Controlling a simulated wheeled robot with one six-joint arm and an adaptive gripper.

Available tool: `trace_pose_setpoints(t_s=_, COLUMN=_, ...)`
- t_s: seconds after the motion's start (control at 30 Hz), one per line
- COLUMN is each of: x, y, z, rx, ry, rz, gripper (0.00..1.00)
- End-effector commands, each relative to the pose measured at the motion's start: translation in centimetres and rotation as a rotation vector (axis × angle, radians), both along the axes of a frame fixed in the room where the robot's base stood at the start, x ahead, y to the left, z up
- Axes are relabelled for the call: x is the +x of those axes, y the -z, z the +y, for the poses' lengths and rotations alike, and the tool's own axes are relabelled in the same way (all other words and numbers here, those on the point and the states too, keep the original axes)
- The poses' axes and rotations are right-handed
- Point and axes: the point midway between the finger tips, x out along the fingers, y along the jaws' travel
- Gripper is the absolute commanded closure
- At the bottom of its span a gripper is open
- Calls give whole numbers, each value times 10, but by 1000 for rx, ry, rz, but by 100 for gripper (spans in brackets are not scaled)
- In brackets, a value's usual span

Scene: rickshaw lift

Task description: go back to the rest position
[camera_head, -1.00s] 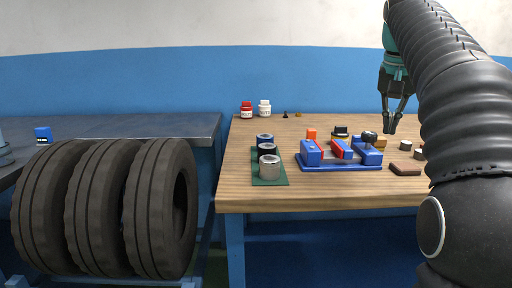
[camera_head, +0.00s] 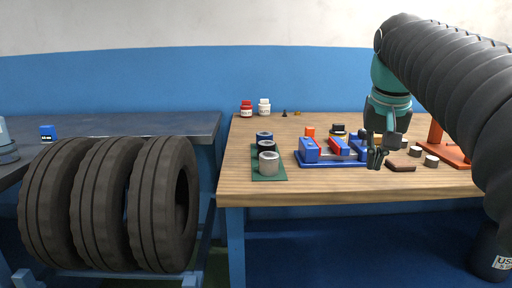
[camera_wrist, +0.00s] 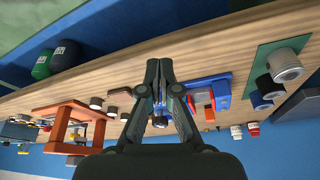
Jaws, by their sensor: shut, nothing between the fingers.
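My gripper (camera_head: 376,160) is shut and empty. In the head view it hangs from my raised arm over the front right part of the wooden table (camera_head: 240,187), in front of the right end of the blue fixture (camera_head: 310,150). The wrist view shows the fingers (camera_wrist: 159,64) together at their tips with nothing between them. The fixture shows in the wrist view (camera_wrist: 208,83) just beyond the fingers, partly hidden by them.
A green mat (camera_head: 256,176) with several cylinders lies left of the fixture. A brown block (camera_head: 401,164) and an orange frame (camera_head: 452,150) are to the right. Red (camera_head: 246,108) and white (camera_head: 264,107) jars stand behind. Tires (camera_head: 110,205) stand at the left.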

Motion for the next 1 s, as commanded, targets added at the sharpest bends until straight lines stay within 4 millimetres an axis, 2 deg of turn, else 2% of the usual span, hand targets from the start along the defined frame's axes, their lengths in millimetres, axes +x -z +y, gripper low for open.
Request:
trace_pose_setpoints(t_s=0.03, x=-14, y=10, z=8, rx=-2, ry=-23, rz=-9, gripper=100)
trace_pose_setpoints(t_s=0.27, x=-66, y=69, z=36, rx=-14, ry=-123, rz=-60, gripper=100)
trace_pose_setpoints(t_s=0.4, x=-101, y=113, z=51, rx=-19, ry=-182, rz=-90, gripper=100)
trace_pose_setpoints(t_s=0.6, x=-147, y=179, z=66, rx=-27, ry=-257, rz=-130, gripper=100)
trace_pose_setpoints(t_s=0.7, x=-164, y=205, z=71, rx=-31, ry=-285, rz=-145, gripper=100)
trace_pose_setpoints(t_s=0.83, x=-176, y=226, z=74, rx=-33, ry=-303, rz=-156, gripper=100)
trace_pose_setpoints(t_s=1.0, x=-180, y=233, z=75, rx=-34, ry=-311, rz=-159, gripper=100)
